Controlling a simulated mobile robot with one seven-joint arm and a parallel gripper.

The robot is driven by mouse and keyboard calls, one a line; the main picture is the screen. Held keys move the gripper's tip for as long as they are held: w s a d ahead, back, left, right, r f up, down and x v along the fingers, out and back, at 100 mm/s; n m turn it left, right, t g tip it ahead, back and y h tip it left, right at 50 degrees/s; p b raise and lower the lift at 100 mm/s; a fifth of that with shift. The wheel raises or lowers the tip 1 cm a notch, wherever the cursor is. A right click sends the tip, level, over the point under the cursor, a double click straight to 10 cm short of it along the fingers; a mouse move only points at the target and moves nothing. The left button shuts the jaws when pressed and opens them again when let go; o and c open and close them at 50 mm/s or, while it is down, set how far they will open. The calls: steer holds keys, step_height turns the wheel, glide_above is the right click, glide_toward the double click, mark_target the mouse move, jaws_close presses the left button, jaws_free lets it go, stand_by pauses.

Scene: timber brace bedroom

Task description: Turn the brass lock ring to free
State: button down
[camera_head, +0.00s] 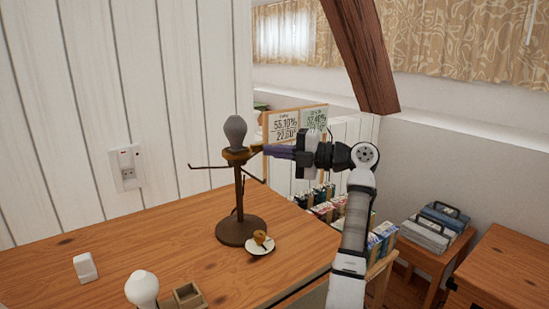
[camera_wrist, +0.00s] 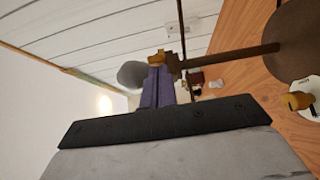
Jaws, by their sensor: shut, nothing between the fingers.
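A dark lamp stand (camera_head: 240,190) stands upright on the wooden table, with thin arms sticking out below its head. A grey bulb (camera_head: 235,130) sits on top; it also shows in the wrist view (camera_wrist: 132,73). The brass lock ring (camera_head: 236,155) is just under the bulb. My gripper (camera_head: 266,150) comes in from the right at ring height, its purple fingers shut and empty. In the wrist view the fingertips (camera_wrist: 157,70) are right against or just behind a brass piece (camera_wrist: 157,59) at the lamp head; I cannot tell whether they touch.
A white saucer (camera_head: 251,249) with a small brass-coloured piece (camera_head: 262,239) lies by the lamp base. A white bulb (camera_head: 142,287), a small wooden box (camera_head: 188,296) and a white block (camera_head: 85,267) are at the front left. The table (camera_head: 180,230) is bare between them.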

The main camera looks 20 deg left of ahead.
steer(key=shift+w+a+r, duration=0.15)
steer(key=shift+w, duration=0.3)
steer(key=shift+w+a, duration=0.1)
stand_by(0.4)
steer(key=shift+b, duration=0.3)
